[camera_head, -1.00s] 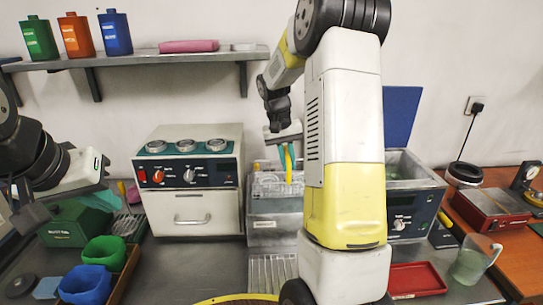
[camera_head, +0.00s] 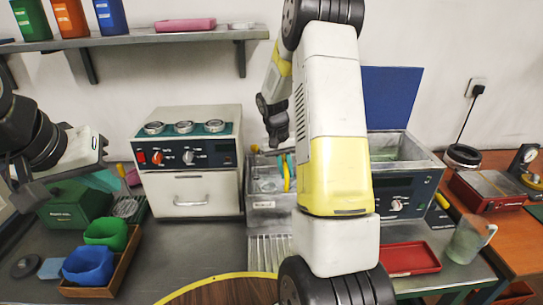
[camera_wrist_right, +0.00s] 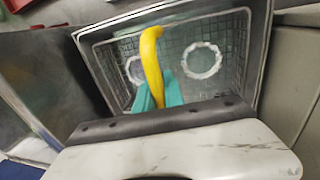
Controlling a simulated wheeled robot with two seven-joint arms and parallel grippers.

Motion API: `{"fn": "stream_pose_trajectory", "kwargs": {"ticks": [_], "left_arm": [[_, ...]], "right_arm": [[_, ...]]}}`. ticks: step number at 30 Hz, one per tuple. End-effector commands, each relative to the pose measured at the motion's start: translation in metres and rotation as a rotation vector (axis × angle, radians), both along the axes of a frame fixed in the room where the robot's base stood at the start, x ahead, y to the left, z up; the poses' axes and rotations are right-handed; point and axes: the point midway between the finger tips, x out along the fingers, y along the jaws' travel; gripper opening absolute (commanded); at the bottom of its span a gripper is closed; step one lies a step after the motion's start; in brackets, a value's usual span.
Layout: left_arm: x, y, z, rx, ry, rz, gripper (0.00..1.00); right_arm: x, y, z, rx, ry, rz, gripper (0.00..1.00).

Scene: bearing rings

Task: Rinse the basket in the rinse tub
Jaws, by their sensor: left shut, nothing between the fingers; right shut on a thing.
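The wire-mesh basket (camera_wrist_right: 225,45) fills the middle of the right wrist view, with pale rings (camera_wrist_right: 201,61) on its floor and a yellow handle (camera_wrist_right: 151,65). My right gripper (camera_wrist_right: 158,97) has teal fingers and is shut on the handle. In the head view my right gripper (camera_head: 286,172) is over the metal rinse tub (camera_head: 267,203), left of my right arm. The basket sits low within the tub's walls there, small and partly hidden. I cannot tell whether it touches the tub floor. My left gripper (camera_head: 106,180) is shut and empty at the far left.
A lidded cleaner (camera_head: 405,195) with an open blue lid (camera_head: 392,95) stands to the right. A white dial unit (camera_head: 190,165) stands to the left. A red tray (camera_head: 408,258), a clear jug (camera_head: 470,238) and blue (camera_head: 88,267) and green (camera_head: 105,233) bins are nearby.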

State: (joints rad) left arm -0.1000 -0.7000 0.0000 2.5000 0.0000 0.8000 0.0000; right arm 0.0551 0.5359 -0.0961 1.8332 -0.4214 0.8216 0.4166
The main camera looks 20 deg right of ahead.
Motion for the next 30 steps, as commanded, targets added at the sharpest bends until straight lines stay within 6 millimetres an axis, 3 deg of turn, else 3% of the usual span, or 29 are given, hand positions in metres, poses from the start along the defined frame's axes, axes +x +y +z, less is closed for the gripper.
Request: {"fn": "stream_pose_trajectory", "kwargs": {"ticks": [15, 30], "left_arm": [[0.000, 0.000, 0.000, 0.000, 0.000, 0.000, 0.00], [0.000, 0.000, 0.000, 0.000, 0.000, 0.000, 0.00]], "right_arm": [[0.001, 0.000, -0.044, 0.000, -0.002, 0.000, 0.00], [0.000, 0.000, -0.049, 0.000, -0.002, 0.000, 0.00]]}}
